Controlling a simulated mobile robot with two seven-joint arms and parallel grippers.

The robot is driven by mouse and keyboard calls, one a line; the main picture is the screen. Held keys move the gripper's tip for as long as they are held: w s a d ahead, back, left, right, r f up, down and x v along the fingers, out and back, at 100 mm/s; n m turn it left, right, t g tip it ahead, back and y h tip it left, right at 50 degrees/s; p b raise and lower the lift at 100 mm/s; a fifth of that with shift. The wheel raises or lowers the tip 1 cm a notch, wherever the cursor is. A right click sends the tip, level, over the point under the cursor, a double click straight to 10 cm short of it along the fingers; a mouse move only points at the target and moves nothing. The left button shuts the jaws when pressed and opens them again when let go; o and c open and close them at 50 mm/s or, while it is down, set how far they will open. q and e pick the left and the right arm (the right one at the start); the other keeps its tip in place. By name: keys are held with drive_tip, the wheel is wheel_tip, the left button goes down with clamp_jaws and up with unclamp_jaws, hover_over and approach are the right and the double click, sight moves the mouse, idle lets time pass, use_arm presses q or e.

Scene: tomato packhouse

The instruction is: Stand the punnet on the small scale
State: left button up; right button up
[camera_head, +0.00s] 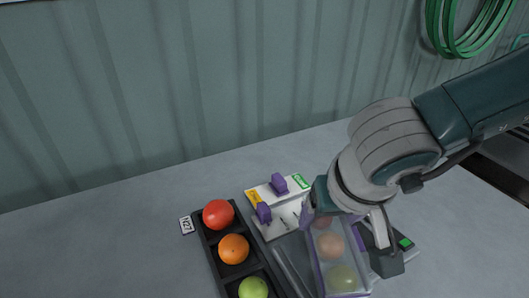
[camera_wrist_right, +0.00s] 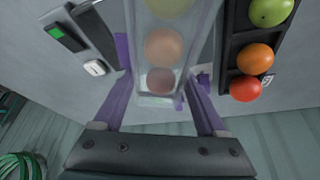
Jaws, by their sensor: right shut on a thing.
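The punnet (camera_head: 325,266) is a clear box holding a reddish, an orange and a greenish tomato in a row. It also shows in the right wrist view (camera_wrist_right: 163,20). My right gripper (camera_head: 335,222) is shut on it, with a purple finger on each side. The small scale (camera_head: 408,254) has a dark plate and a green display; it is partly hidden behind my gripper and the punnet. In the wrist view the scale (camera_wrist_right: 75,48) is left of the punnet. I cannot tell how high the punnet is. My left gripper is not in view.
A black tray (camera_head: 210,243) with red, orange and green tomatoes stands left of the punnet, beside a small "N27" card (camera_head: 186,225). A white board (camera_head: 259,193) with purple blocks lies behind. The bench's left is clear; a corrugated wall (camera_head: 180,80) is behind.

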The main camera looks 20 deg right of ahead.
drive_tip(key=o, duration=1.3)
drive_tip(key=shift+f, duration=0.1)
drive_tip(key=shift+c, duration=0.2)
drive_tip(key=shift+s+r, duration=0.1)
drive_tip(key=shift+r, duration=0.35)
drive_tip(key=p+v, duration=0.1)
drive_tip(key=v, duration=1)
drive_tip(key=shift+r, duration=0.15)
drive_tip(key=shift+s+a, duration=0.1)
drive_tip(key=shift+s, duration=0.05)
